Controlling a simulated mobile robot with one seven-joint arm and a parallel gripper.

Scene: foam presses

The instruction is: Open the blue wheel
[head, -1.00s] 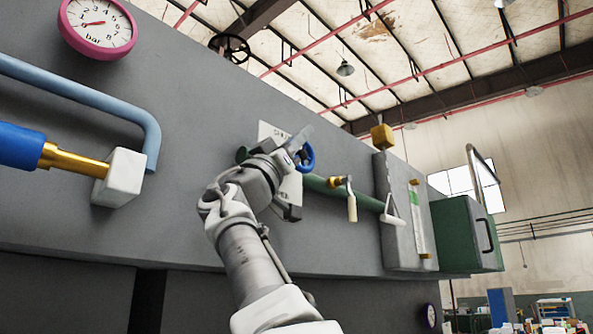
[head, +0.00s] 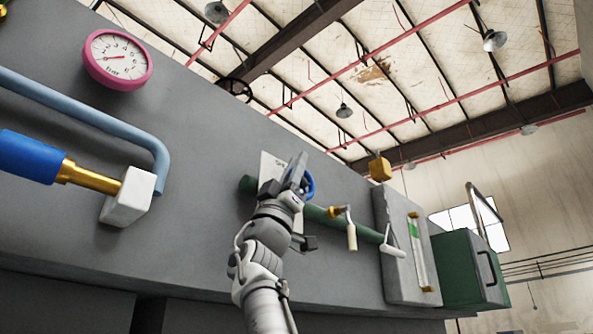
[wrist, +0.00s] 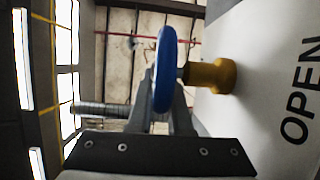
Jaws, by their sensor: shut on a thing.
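The blue wheel (head: 308,184) is mounted on the grey press front, mostly hidden behind my gripper in the head view. In the wrist view the blue wheel (wrist: 165,70) shows edge-on, with a brass-coloured stem (wrist: 212,76) joining it to the panel. My gripper (head: 297,170) is at the wheel. In the wrist view my gripper's fingers (wrist: 162,100) are shut on the wheel's rim, one on each side. A white plate (wrist: 270,80) beside the stem reads "OPEN".
A green pipe (head: 322,212) runs behind the wheel, with white-handled levers (head: 351,235) to its right. A pink-rimmed gauge (head: 118,59) and a light blue pipe (head: 90,108) are at left. A green box (head: 465,270) stands at right.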

